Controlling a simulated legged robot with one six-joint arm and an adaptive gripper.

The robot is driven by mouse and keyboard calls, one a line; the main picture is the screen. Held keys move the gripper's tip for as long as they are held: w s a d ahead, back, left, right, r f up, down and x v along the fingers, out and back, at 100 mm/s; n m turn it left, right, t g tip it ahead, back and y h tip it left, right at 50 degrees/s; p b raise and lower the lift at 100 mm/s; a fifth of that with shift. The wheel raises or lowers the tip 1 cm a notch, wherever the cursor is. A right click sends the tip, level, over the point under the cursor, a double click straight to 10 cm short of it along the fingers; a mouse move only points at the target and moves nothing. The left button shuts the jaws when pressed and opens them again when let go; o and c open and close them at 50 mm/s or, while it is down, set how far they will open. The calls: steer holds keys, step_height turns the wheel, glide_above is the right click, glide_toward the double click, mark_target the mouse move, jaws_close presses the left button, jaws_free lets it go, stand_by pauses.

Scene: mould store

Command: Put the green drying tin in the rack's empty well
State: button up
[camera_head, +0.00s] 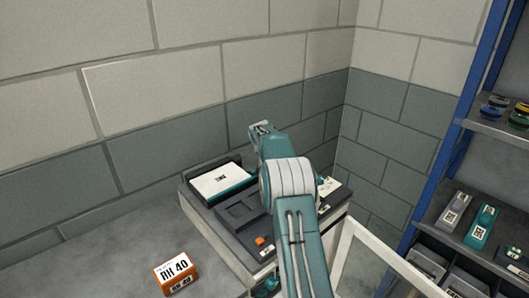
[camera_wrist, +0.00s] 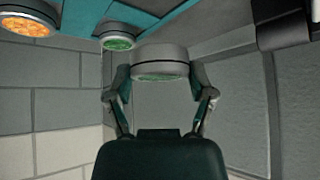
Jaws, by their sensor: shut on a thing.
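My gripper (camera_wrist: 160,80) is shut on a round grey tin (camera_wrist: 160,56) with a green face, the green drying tin, in the wrist view. One finger is on each side of it. Another grey-rimmed tin with a green face (camera_wrist: 118,39) is to the left, and one with an orange face (camera_wrist: 30,24) is at the top left. A teal strip (camera_wrist: 150,15) runs along the top near these tins; I cannot tell whether it is part of the rack. In the head view my arm hides the gripper and held tin, and no empty well can be made out.
A dark-topped device (camera_head: 235,225) with a white panel stands on the grey counter (camera_head: 110,250), partly behind my arm. An orange RH 40 box (camera_head: 175,272) sits on the counter. A blue-framed shelf unit (camera_head: 448,150) at right holds small tins (camera_head: 493,106) and a teal device (camera_head: 482,228).

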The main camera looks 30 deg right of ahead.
steer(key=shift+f, duration=1.85)
steer(key=shift+r, duration=0.15)
steer(key=shift+s+a+f, duration=0.1)
steer(key=shift+f, duration=0.5)
